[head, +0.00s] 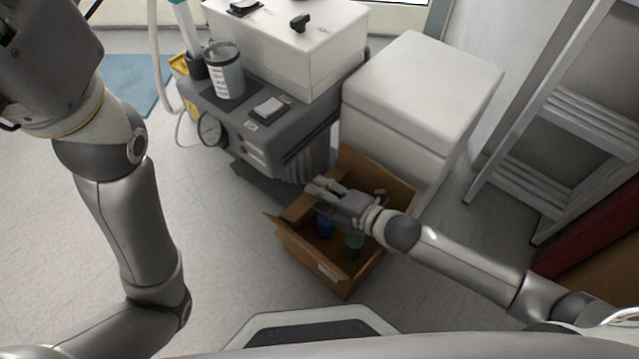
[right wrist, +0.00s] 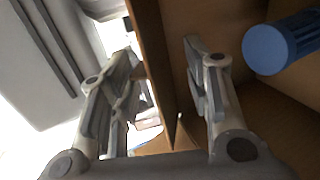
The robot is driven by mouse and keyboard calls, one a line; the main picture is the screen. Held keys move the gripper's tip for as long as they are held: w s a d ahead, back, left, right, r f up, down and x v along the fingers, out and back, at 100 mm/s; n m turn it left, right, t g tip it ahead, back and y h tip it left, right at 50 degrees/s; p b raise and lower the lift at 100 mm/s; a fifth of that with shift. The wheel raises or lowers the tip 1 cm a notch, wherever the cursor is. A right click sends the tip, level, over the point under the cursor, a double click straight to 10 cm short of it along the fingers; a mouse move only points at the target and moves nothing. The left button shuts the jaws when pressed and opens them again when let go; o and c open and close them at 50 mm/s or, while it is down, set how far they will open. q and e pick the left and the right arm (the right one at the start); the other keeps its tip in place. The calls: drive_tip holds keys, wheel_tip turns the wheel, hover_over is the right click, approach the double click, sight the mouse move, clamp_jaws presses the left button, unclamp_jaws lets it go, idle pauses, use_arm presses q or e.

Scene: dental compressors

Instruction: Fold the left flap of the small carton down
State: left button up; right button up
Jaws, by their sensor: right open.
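The small open carton (head: 330,272) stands on the floor in the head view. Its left flap (head: 271,228) sticks outward at the left rim, and a taller cardboard panel (head: 372,172) rises at the back. My right gripper (head: 314,188) is open over the carton's back left part. In the right wrist view a cardboard panel (right wrist: 152,50) runs between the two open fingers (right wrist: 160,75), apparently without both touching it; I cannot tell which panel it is. My left arm shows at the left, but its gripper is out of view.
A blue cylinder (head: 327,229) and a green cup (head: 354,244) are inside the carton; the blue one also shows in the wrist view (right wrist: 268,48). A grey compressor unit (head: 262,142) and a white cabinet (head: 420,85) stand close behind.

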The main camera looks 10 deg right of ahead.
drive_tip(key=shift+r, duration=0.1)
drive_tip(key=shift+w+a+r+g+h+p, duration=0.2)
drive_tip(key=shift+w+r+g+h+p, duration=0.15)
drive_tip(key=shift+g+h+p, duration=0.2)
drive_tip(key=shift+w+a+r+g+h, duration=0.15)
drive_tip(key=shift+a+g+h, duration=0.1)
drive_tip(key=shift+g+h, duration=0.55)
drive_tip(key=shift+d+r+g+p, duration=0.1)
drive_tip(key=shift+r+g+p, duration=0.15)
drive_tip(key=shift+p, duration=0.3)
drive_tip(key=p+v, duration=0.7)
drive_tip(key=v, duration=0.4)
drive_tip(key=a+r+m+t+y, duration=0.3)
drive_tip(key=a+r+y, duration=0.1)
drive_tip(key=r, duration=0.8)
drive_tip(key=a+r+m+t+y+p, duration=0.1)
drive_tip(key=a+r+m+t+y, duration=0.2)
drive_tip(key=a+r, duration=0.4)
drive_tip(key=shift+s+a+r+y, duration=0.2)
drive_tip(key=shift+s+r+y, duration=0.35)
drive_tip(key=shift+r, duration=1.8)
drive_tip(key=shift+w, duration=0.15)
